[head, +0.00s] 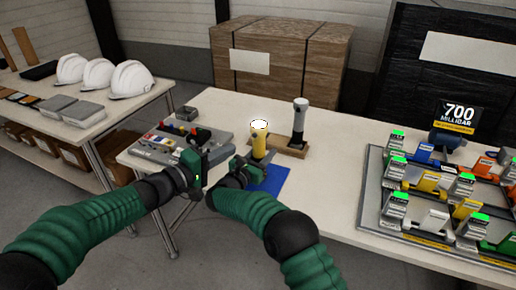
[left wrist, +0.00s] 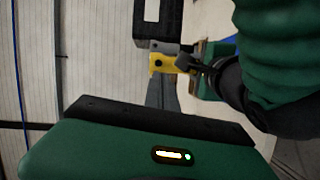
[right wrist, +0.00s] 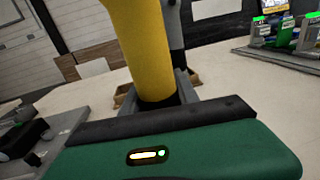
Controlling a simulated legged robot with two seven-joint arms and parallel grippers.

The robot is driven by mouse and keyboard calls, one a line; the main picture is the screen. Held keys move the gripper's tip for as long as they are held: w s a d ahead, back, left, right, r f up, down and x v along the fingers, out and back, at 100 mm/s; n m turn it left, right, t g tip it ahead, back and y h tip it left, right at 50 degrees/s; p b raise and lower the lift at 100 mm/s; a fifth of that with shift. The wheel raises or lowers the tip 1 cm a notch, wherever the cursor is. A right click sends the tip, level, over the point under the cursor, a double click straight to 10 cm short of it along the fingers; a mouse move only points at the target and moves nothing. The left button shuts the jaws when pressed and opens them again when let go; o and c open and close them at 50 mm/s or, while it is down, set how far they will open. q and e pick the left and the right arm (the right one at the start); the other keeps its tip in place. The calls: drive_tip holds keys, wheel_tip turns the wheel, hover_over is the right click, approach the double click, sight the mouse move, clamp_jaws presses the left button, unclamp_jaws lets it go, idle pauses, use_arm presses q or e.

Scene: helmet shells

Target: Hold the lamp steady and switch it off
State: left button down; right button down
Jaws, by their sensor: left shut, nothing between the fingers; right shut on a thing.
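The yellow lamp (head: 260,152) stands upright over the near end of a wooden holder, and its round top glows white. My right gripper (head: 246,169) is shut on the lamp's lower part. In the right wrist view the yellow lamp body (right wrist: 142,45) rises from between the fingers, with a dark lower end. My left gripper (head: 206,166) is shut and empty, left of the lamp and apart from it. In the left wrist view a yellow part (left wrist: 160,63), apparently the lamp, shows beyond my left fingers.
A dark lamp with a white top (head: 300,118) stands behind on the wooden holder (head: 291,149). A blue mat (head: 270,180) lies in front. A grey tray of small parts (head: 160,150) is at left, and a rack of devices (head: 375,190) at right. The table between is clear.

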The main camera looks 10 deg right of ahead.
sight(254, 137)
use_arm(q)
drive_tip(key=s+r+n+t+y, duration=0.1)
drive_tip(key=s+r+n+y, duration=0.1)
drive_tip(key=n, duration=1)
drive_tip(key=s+r+n+t+y, duration=0.1)
drive_tip(key=s+n+y, duration=0.3)
drive_tip(key=n, duration=0.7)
drive_tip(key=shift+s+a+r+n, duration=0.25)
drive_tip(key=shift+s+r+n, duration=0.2)
drive_tip(key=shift+s, duration=0.35)
drive_tip(key=x, duration=0.9)
drive_tip(key=r+x, duration=0.1)
drive_tip(key=x, duration=0.3)
drive_tip(key=shift+w+d+f, duration=0.15)
drive_tip(key=shift+w+d, duration=0.05)
drive_tip(key=shift+w, duration=0.2)
drive_tip(key=shift+w+d, duration=0.15)
